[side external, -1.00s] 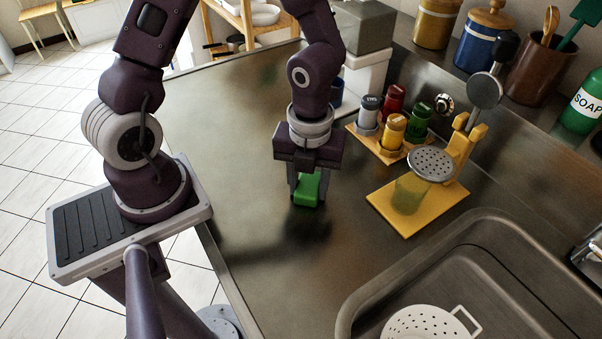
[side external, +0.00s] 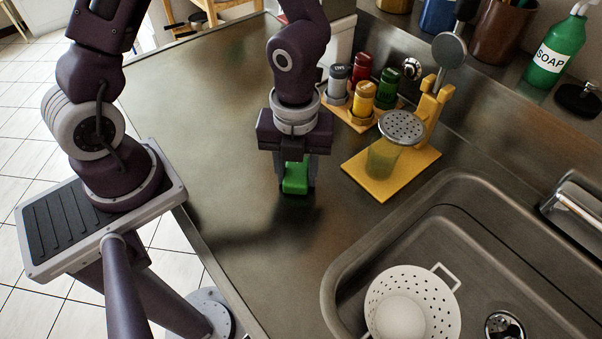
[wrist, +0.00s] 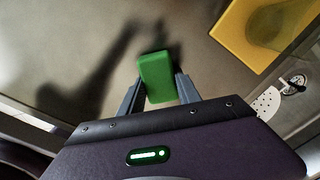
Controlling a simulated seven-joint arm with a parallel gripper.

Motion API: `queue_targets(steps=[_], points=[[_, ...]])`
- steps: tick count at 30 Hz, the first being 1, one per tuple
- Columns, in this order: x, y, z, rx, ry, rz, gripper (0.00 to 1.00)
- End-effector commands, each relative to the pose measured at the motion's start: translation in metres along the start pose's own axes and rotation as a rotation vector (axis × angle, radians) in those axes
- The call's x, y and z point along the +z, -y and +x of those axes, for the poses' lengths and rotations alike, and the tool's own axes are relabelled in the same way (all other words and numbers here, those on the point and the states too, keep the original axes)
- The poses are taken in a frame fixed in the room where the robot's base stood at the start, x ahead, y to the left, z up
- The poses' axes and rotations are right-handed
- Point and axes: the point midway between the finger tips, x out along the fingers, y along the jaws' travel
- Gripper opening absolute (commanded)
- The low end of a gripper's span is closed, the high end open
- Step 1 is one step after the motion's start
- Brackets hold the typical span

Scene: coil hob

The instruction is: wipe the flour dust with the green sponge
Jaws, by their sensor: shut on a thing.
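The green sponge (side external: 295,178) is held between the fingers of my gripper (side external: 296,184), over the steel counter. In the wrist view the sponge (wrist: 156,78) sits between the two grey fingertips of my gripper (wrist: 158,90), tilted slightly. A dark green reflection lies just below it on the counter. It looks close to the surface, but I cannot tell whether it touches. I cannot make out any flour dust in either view; dark shadows of my arm cover part of the counter.
The sink (side external: 335,275) with a white colander (side external: 440,300) is at the front right. The counter's left side (side external: 200,110) is clear.

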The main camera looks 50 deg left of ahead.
Motion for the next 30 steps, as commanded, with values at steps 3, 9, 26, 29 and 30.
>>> queue_targets(steps=[3,9,26,29,30], points=[[0.008,-0.008,0.006,0.002,-0.001,-0.002,0.00],[0.021,-0.021,0.004,0.000,0.000,-0.002,0.00],[0.057,-0.057,-0.003,0.001,0.000,-0.002,0.00],[0.062,-0.063,0.006,0.001,-0.001,-0.001,0.00],[0.065,-0.065,0.001,-0.001,0.001,-0.003,0.00]])
